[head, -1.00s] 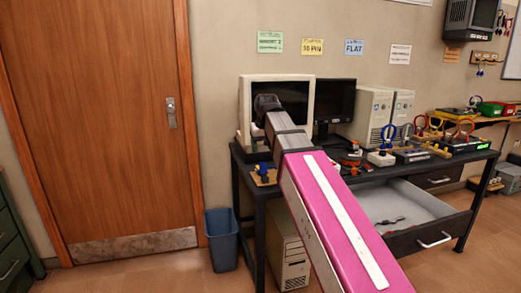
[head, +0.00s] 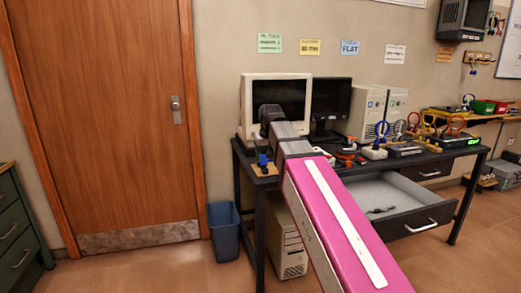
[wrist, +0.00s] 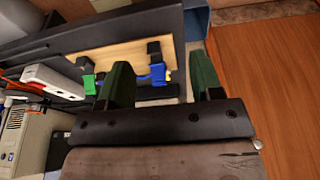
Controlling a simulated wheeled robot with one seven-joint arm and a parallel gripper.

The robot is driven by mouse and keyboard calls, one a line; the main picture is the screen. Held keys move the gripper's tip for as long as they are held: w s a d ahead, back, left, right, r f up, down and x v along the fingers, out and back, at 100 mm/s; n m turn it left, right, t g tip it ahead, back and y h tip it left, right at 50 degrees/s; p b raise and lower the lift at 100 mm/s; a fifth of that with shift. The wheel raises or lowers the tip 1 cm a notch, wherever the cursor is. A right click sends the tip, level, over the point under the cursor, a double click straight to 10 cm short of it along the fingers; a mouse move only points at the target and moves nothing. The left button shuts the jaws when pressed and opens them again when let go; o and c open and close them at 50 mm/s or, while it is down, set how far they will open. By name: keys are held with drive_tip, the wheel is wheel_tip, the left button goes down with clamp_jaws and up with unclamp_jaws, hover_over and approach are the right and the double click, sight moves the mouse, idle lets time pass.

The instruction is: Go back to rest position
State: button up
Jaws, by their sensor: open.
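My gripper (wrist: 164,82) shows in the wrist view with its two dark green fingers apart. Nothing is clearly held between them. Beyond the fingers is a wooden board (wrist: 125,53) with black holders and blue, green and yellow parts. In the head view my pink and grey arm reaches out over the left end of the desk. The fingers cannot be made out there. The small board with a blue piece (head: 263,160) sits at the desk's left front corner, close to the arm's far end.
The black desk (head: 247,183) carries a CRT monitor (head: 300,91), a dark flat screen (head: 331,103), computer towers (head: 367,112) and several tools. Its drawer (head: 424,220) is open, with a dark item inside. A blue bin (head: 224,234) stands left of the desk. Floor before the door is clear.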

drive_tip(key=s+d+f+m+g, duration=0.1)
drive_tip(key=s+d+f, duration=0.4)
drive_tip(key=f, duration=0.7)
drive_tip(key=s+d+f+m+g, duration=0.1)
drive_tip(key=s+d+f, duration=0.4)
drive_tip(key=f, duration=0.7)
drive_tip(key=s+d+f+m, duration=0.1)
drive_tip(key=s+d+f, duration=0.4)
drive_tip(key=f, duration=0.8)
drive_tip(key=shift+d+g+h, duration=0.4)
drive_tip(key=shift+d, duration=0.4)
